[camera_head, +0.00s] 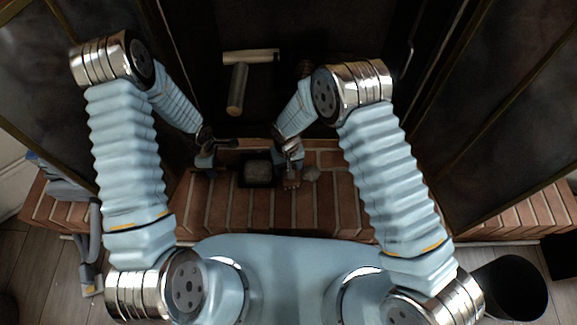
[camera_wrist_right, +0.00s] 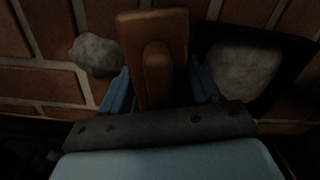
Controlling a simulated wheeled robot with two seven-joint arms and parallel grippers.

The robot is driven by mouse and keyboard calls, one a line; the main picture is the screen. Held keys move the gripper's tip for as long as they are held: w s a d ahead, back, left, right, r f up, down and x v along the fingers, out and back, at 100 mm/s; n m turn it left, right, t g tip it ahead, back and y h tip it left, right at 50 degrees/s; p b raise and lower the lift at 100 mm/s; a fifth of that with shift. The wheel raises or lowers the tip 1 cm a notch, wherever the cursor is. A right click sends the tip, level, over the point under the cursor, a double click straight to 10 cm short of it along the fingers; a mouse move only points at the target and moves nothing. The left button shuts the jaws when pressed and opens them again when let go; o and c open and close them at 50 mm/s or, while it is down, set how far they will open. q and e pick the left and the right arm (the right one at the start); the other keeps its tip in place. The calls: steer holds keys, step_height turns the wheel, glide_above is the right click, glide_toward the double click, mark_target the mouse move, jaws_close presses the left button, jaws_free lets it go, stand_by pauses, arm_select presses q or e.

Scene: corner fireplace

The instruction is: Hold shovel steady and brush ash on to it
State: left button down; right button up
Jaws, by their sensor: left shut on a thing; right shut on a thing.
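The black shovel (camera_head: 246,183) lies low over the brick hearth with a grey lump of ash (camera_head: 257,172) on its pan; the pan (camera_wrist_right: 288,97) and this lump (camera_wrist_right: 242,72) also show in the right wrist view. My left gripper (camera_head: 206,158) is just left of the pan, shut on the shovel; the grip itself is small and dark. My right gripper (camera_head: 289,160) is shut on the brown brush (camera_head: 291,184), whose wooden body (camera_wrist_right: 152,50) stands between the blue fingers. A second ash lump (camera_head: 312,174) sits on the bricks right of the brush, apart from the shovel; it also shows in the wrist view (camera_wrist_right: 95,55).
The brick hearth (camera_head: 340,205) is clear around the tools. Logs (camera_head: 237,88) lie in the dark firebox behind. Dark framed panels (camera_head: 505,110) stand at both sides. A black bucket (camera_head: 510,288) is on the floor at the lower right.

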mark_target(326, 173)
steer(key=shift+w+d+r, duration=0.1)
steer(key=shift+d+r, duration=0.35)
steer(key=shift+r, duration=0.55)
steer(key=shift+s+d+r, duration=0.1)
steer(key=shift+d+r, duration=0.3)
steer(key=shift+r, duration=0.6)
steer(key=shift+w+d+r, duration=0.1)
steer(key=shift+d+r, duration=0.35)
steer(key=shift+r, duration=0.55)
steer(key=shift+c, duration=0.7)
steer(key=shift+d, duration=0.1)
steer(key=d+m, duration=0.1)
steer(key=d, duration=0.3)
steer(key=d+m, duration=0.1)
steer(key=d, duration=0.3)
steer(key=w+d+m, duration=0.1)
steer(key=d, duration=0.4)
steer(key=shift+r+y, duration=0.1)
steer(key=shift+y, duration=0.3)
steer(key=shift+f, duration=2.65)
steer(key=shift+f, duration=0.55)
steer(key=shift+s+a+f, duration=0.1)
steer(key=shift+a, duration=1.3)
steer(key=shift+a, duration=0.1)
